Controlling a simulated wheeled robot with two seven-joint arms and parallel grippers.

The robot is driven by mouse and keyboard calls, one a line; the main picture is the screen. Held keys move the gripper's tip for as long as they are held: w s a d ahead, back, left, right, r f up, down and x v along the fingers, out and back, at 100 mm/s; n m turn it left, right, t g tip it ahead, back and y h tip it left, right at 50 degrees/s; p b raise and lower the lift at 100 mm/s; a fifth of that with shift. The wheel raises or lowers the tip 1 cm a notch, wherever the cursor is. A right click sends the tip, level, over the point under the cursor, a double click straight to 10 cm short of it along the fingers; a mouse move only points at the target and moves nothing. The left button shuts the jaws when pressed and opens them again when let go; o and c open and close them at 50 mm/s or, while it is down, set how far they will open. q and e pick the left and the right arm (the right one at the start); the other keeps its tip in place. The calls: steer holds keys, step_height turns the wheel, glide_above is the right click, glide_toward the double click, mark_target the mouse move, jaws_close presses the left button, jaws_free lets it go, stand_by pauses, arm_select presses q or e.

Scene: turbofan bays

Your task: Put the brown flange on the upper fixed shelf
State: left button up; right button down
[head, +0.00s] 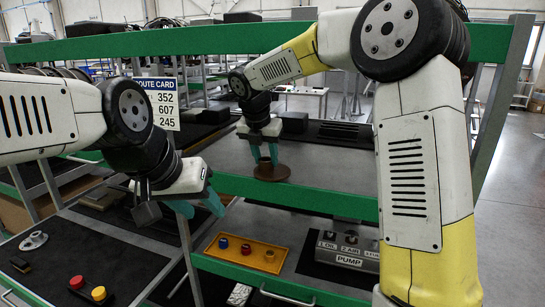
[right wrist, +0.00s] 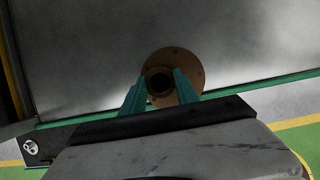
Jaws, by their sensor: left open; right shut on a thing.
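The brown flange (head: 271,173) is a round disc with a raised hub. It is flat at the front of the grey upper shelf (head: 330,165), just behind its green front edge. My right gripper (head: 264,156) points down and is shut on the flange's hub. In the right wrist view the flange (right wrist: 197,75) shows between the teal fingers (right wrist: 160,92), with its rim holes visible. I cannot tell whether its underside touches the shelf. My left gripper (head: 199,206) is open and empty, lower and to the left, in front of the rack.
A lower shelf holds an orange tray (head: 247,253) with small coloured parts and a PUMP panel (head: 347,255). A route card (head: 162,102) hangs at left. A green beam (head: 190,41) crosses above the shelf. A dark mat (head: 345,132) lies on the shelf behind the flange.

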steer(key=w, duration=0.2)
steer(key=w+d, duration=0.1)
steer(key=w, duration=0.1)
steer(key=shift+w+d, duration=0.15)
steer(key=shift+w, duration=0.05)
steer(key=shift+f, duration=0.6)
steer(key=shift+s+f, duration=0.1)
steer(key=c, duration=0.9)
jaws_free()
steer(key=shift+f, duration=0.15)
